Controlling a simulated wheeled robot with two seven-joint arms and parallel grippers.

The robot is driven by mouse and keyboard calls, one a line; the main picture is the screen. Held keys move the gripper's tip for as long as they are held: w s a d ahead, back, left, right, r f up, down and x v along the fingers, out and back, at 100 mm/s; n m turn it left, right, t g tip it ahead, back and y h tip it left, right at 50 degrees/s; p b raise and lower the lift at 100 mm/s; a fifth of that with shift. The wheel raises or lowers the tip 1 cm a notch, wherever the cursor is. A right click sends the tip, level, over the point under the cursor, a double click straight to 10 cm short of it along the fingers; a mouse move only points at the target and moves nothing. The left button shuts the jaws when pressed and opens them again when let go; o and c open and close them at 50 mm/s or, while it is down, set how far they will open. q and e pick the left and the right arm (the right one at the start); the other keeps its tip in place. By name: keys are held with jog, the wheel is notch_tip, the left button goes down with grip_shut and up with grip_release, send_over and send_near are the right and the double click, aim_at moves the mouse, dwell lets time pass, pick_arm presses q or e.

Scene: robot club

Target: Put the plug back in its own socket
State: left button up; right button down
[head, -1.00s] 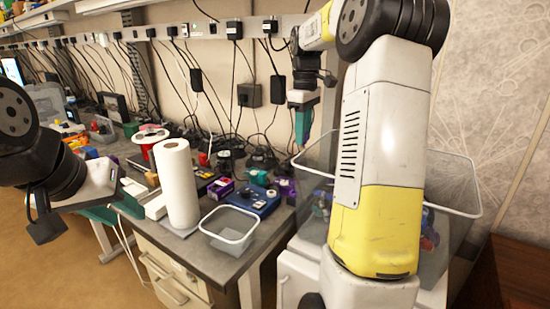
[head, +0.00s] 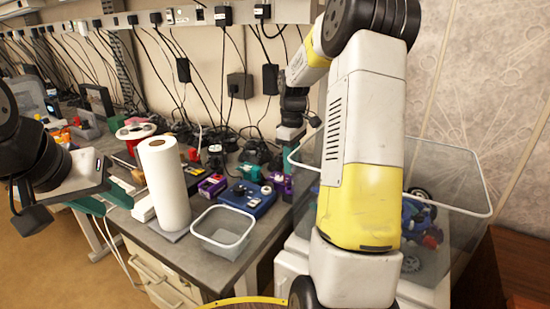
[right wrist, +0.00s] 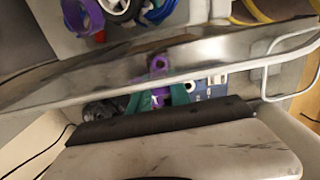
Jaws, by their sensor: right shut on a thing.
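My right gripper (head: 289,139) hangs low behind the clear bin's rim, over the back right of the workbench. It is shut, but its fingertips and what they hold are hidden in the head view. In the right wrist view its green fingers (right wrist: 165,97) show only partly, with purple parts close by, and I cannot make out the plug. A power strip (head: 180,16) runs along the wall with several black plugs in it. I cannot tell which socket is the plug's own. My left gripper (head: 103,199), with green fingers apart, is at the bench's left front edge, empty.
The clear bin (head: 465,213) with toy-like parts stands right of the bench. A paper towel roll (head: 163,185), an empty grey basket (head: 222,251), a blue box (head: 247,198) and a purple item (head: 281,184) crowd the bench. Black cords hang down the wall behind.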

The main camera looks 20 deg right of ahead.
jog(key=shift+f, duration=2.35)
jog(key=shift+s+f, duration=0.15)
jog(key=shift+f, duration=0.75)
dwell(1.2)
jog(key=c, duration=1.1)
grip_release()
jog(key=shift+d+r, duration=0.1)
jog(key=shift+r, duration=0.05)
